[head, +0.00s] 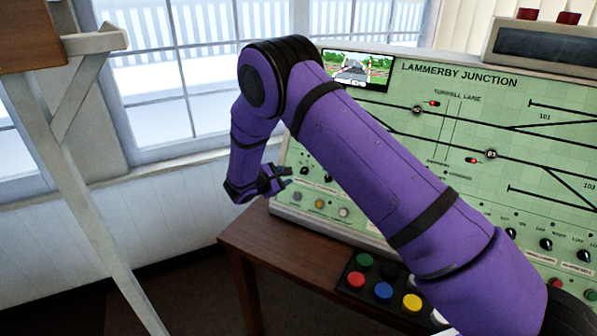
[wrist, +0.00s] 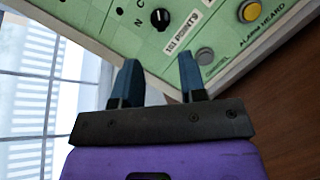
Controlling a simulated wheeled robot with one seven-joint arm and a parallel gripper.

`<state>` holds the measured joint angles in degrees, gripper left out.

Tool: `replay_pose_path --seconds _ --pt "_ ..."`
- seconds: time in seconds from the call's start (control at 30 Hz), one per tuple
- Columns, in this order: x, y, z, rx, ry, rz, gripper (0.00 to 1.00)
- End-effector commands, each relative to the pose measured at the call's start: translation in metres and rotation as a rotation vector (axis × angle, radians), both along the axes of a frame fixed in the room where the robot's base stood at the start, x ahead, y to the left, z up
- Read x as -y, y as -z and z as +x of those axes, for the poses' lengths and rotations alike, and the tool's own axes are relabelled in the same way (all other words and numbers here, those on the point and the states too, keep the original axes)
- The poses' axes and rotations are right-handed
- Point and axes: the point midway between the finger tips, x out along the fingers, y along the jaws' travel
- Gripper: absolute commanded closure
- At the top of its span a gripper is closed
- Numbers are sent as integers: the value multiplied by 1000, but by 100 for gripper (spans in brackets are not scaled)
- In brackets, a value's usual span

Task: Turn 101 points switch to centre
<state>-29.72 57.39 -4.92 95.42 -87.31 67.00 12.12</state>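The 101 points switch is a black round knob (wrist: 160,18) on the pale green panel, with a white "101 POINTS" label (wrist: 182,30) beside it. A pale mark shows on the knob, but I cannot tell its setting. In the head view, a black knob (head: 304,171) at the panel's lower left appears to be the same one. My gripper (head: 284,177) is just left of it. In the wrist view my gripper (wrist: 158,72) is open and empty, its two dark fingers pointing at the panel. The knob lies beyond the fingertips, apart from them.
A grey button (wrist: 205,55) and a yellow "ALARM HEARD" button (wrist: 249,12) sit near the knob. The panel (head: 400,135) stands on a brown wooden desk (head: 262,240). A box of coloured buttons (head: 347,268) is in front. A wooden post (head: 75,180) stands at left.

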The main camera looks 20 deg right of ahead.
Motion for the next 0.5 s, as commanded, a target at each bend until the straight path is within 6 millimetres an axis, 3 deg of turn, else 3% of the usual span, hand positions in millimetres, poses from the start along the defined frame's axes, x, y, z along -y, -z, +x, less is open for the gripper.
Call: replay_pose_path --seconds 0.3,0.5 --pt "45 18 31 -2 2 0 62" --pt "64 25 45 -2 1 -1 62"
